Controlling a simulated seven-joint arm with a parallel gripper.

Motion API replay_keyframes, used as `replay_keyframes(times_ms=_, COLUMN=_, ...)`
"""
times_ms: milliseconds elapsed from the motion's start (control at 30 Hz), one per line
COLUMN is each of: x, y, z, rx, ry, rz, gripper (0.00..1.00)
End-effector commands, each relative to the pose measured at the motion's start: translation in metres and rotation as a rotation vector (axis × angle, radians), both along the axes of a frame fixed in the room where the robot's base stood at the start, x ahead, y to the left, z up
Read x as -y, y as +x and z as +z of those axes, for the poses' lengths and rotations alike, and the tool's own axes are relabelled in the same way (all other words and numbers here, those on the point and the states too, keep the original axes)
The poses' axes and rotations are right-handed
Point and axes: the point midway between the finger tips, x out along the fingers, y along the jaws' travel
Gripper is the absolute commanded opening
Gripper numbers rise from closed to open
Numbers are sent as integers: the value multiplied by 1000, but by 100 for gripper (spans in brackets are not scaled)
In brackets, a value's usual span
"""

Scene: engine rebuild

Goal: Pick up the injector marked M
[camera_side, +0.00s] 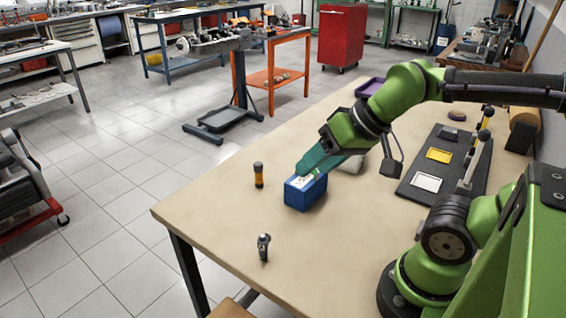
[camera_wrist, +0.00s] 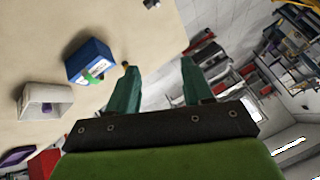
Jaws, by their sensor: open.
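A blue box (camera_side: 304,195) stands on the workbench, with a white label and something green at its open top (camera_side: 313,173). It also shows in the wrist view (camera_wrist: 88,58), left of my fingers. My gripper (camera_side: 305,166) has teal fingers and overlaps the box's back edge in the side view. In the wrist view the fingers (camera_wrist: 158,65) are apart with nothing between them. An upright orange-and-black cylinder (camera_side: 258,175) stands left of the box. A dark grey, round-headed part (camera_side: 263,246) stands nearer the front. I cannot read an M on any part.
A white bin (camera_wrist: 45,101) stands beside the blue box, partly behind my arm in the side view. A purple tray (camera_side: 370,87) is at the back. A dark panel (camera_side: 445,165) with yellow and white rectangles lies right. The bench's left part is mostly clear.

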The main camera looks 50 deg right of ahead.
Motion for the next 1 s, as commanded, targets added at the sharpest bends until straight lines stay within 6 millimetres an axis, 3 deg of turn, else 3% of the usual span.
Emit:
replay_keyframes(times_ms=633, x=0, y=0, z=0, rx=-1, ry=-1, rz=2, gripper=55)
replay_keyframes(times_ms=800, x=-8, y=9, z=-14, rx=-78, ry=-10, rz=38, gripper=55)
replay_keyframes(times_ms=867, x=-13, y=17, z=-21, rx=-124, ry=-42, rz=90, gripper=55)
replay_keyframes(times_ms=1000, x=-28, y=42, z=-39, rx=-226, ry=-245, rz=454, gripper=55)
